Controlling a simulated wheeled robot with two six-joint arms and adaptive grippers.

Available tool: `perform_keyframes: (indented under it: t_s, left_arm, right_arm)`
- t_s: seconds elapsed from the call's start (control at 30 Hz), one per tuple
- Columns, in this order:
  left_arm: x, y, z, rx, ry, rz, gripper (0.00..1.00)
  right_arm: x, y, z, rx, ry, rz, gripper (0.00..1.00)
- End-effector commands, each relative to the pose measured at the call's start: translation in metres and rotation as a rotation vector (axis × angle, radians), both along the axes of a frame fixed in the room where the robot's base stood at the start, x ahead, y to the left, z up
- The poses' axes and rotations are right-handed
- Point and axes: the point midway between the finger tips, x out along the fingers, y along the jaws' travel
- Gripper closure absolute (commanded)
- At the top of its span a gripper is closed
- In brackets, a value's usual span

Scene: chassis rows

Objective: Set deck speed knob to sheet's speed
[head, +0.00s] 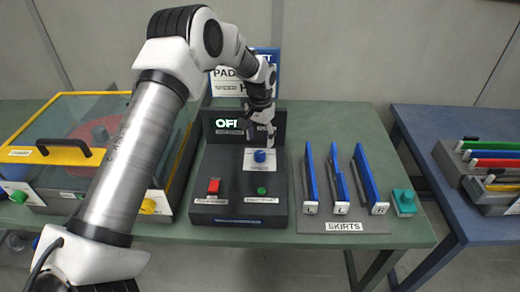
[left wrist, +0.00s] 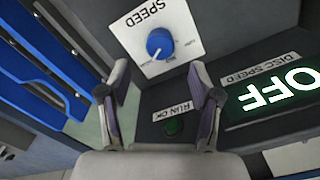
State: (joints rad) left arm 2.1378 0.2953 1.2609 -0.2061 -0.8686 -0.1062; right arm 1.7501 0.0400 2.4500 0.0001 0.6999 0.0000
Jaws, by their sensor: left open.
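The blue speed knob (head: 260,156) sits on a white plate labelled SPEED on the dark deck. In the left wrist view the knob (left wrist: 160,43) shows a white pointer mark; the small scale words are too small to read. My left gripper (head: 262,138) is open and empty, just above and behind the knob in the head view. In the left wrist view its fingers (left wrist: 160,90) stand apart, with the knob beyond their tips. The sheet (head: 226,84) stands behind the deck, reading "PAD" and "SPEED H", the rest hidden by my arm.
The deck display (head: 227,123) reads OFF. A red switch (head: 213,186) and a green button (head: 262,190) are on the deck front. Blue skirts (head: 338,175) stand in a rack to the right. A yellow-framed glass-lidded box (head: 60,155) is at left.

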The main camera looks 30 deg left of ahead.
Motion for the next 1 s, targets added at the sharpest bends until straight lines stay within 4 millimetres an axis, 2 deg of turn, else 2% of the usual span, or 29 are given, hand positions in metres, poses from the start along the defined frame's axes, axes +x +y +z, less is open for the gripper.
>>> perform_keyframes:
  t_s: [0.1,0.23,0.37,0.8,0.87,1.0]
  left_arm:
    - [0.000,0.000,0.030,0.000,-0.002,-0.001,0.36]
    - [0.000,0.000,0.049,0.000,0.000,-0.001,0.36]
    - [0.000,0.000,0.055,0.000,0.003,0.000,0.36]
    - [0.000,0.000,0.056,0.000,0.002,0.000,0.36]
    - [0.000,0.000,0.061,0.000,0.002,0.000,0.36]
    - [0.000,0.000,0.089,0.000,0.001,0.000,0.36]
  right_arm:
    - [0.000,0.000,0.000,0.000,0.000,0.000,1.00]
    - [0.000,0.000,0.000,0.000,0.000,0.000,1.00]
    - [0.000,0.000,0.000,0.000,0.000,0.000,1.00]
    - [0.000,0.000,0.001,0.000,0.000,0.000,1.00]
    - [0.000,0.000,0.006,0.000,0.000,0.000,1.00]
    - [0.000,0.000,0.034,0.000,0.000,0.000,1.00]
